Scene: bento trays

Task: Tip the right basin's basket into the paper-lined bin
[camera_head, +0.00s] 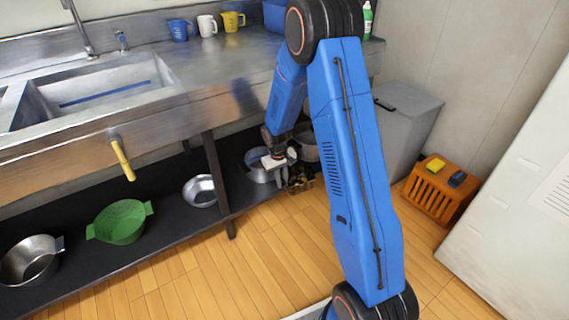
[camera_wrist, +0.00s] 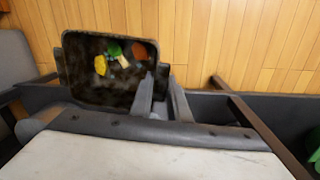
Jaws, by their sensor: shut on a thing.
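My gripper (camera_head: 282,172) is low, at the front edge of the lower shelf. It is shut on the right rim of a dark basket (camera_head: 302,186). In the wrist view the basket (camera_wrist: 85,98) hangs upright between the fingers (camera_wrist: 163,97) and the left side, with orange, green, yellow and pale scraps in its bottom. A grey bin-like box (camera_head: 408,125) stands right of the counter, behind my arm; no paper lining shows. The right basin (camera_head: 150,88) in the steel counter holds no basket that I can see.
The lower shelf (camera_head: 165,205) carries a green colander (camera_head: 120,222), steel bowls (camera_head: 200,190) and pots. A shelf leg (camera_head: 217,180) stands left of my gripper. An orange crate (camera_head: 437,192) with two sponges is at right. Wooden floor (camera_head: 250,260) is open in front.

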